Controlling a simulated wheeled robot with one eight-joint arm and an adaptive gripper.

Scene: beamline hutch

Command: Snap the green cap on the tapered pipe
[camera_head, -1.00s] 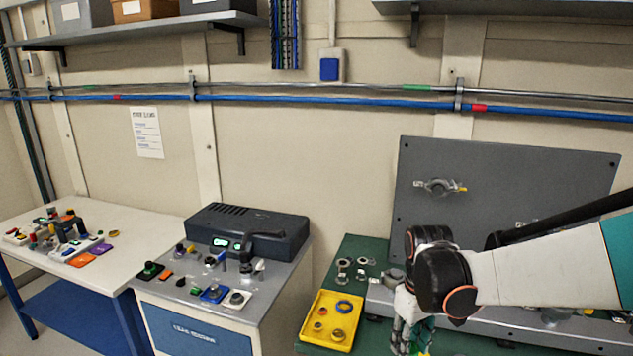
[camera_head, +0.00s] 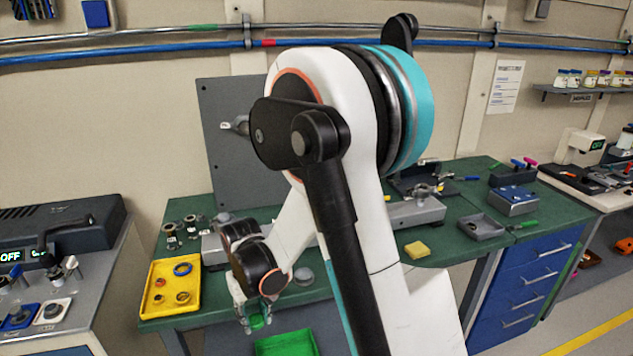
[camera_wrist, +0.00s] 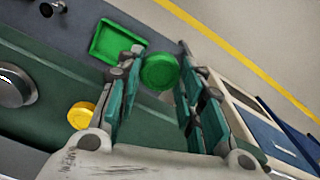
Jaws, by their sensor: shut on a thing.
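My gripper (camera_head: 258,320) hangs over the front edge of the green bench in the head view, shut on the green cap (camera_wrist: 160,72). In the wrist view the round cap sits between the two fingertips, clear of the surfaces below. In the head view only a small green patch of it shows between the fingers. I cannot make out the tapered pipe for certain; my arm covers much of the bench middle. A grey metal cylinder (camera_wrist: 14,86) shows at the left of the wrist view.
A green tray (camera_head: 286,344) lies below and right of my gripper. A yellow tray (camera_head: 152,296) with rings stands on the bench at left. A grey upright panel (camera_head: 228,165) stands behind.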

